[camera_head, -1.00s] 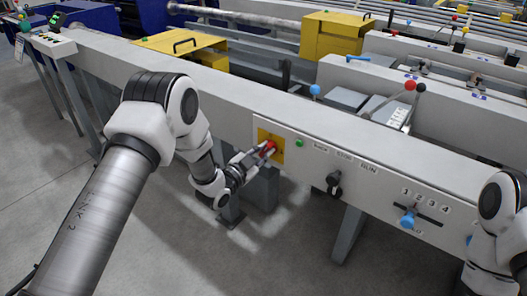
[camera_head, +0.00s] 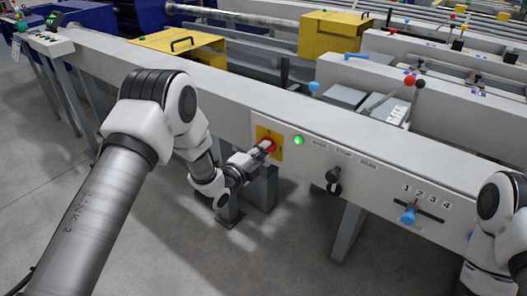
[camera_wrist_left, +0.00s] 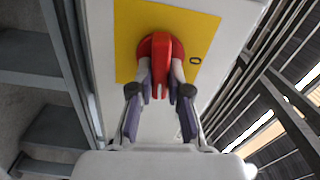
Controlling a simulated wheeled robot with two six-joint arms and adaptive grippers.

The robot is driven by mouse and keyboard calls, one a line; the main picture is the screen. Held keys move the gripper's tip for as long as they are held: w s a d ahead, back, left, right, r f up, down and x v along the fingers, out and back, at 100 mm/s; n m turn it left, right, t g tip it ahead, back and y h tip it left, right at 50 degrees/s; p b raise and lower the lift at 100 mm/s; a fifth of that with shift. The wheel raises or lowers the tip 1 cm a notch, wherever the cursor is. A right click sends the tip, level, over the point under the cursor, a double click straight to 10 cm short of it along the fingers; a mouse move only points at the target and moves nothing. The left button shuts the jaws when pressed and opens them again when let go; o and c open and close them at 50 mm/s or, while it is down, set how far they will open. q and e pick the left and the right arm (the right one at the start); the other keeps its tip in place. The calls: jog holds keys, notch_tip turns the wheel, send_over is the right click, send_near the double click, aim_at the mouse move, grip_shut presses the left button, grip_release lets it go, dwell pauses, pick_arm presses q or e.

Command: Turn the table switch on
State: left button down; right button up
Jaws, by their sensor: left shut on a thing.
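The table switch is a red rotary knob (camera_head: 268,146) on a yellow plate (camera_head: 278,155), set in the front face of the long grey table beam. In the left wrist view the red knob (camera_wrist_left: 160,52) sits on the yellow plate (camera_wrist_left: 130,35), with a small dark mark to its right. My left gripper (camera_head: 262,149) is at the knob. In the left wrist view its fingers (camera_wrist_left: 160,85) stand on both sides of the red handle, shut on it. A green lamp (camera_head: 298,140) right of the plate glows brightly. My right gripper is out of view.
Right of the lamp on the same beam are a black selector knob (camera_head: 334,181) and a blue slide knob (camera_head: 408,216) by the numbers. Yellow boxes (camera_head: 331,36) and levers stand behind. The floor (camera_head: 190,255) in front is clear.

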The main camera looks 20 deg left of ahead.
pick_arm(q)
jog(key=shift+f+m, duration=0.1)
jog(key=shift+m, duration=0.7)
jog(key=c, duration=1.1)
grip_release()
jog(key=shift+s, duration=0.1)
jog(key=v, duration=1.1)
jog(key=shift+s+a, duration=0.15)
jog(key=shift+s, duration=0.25)
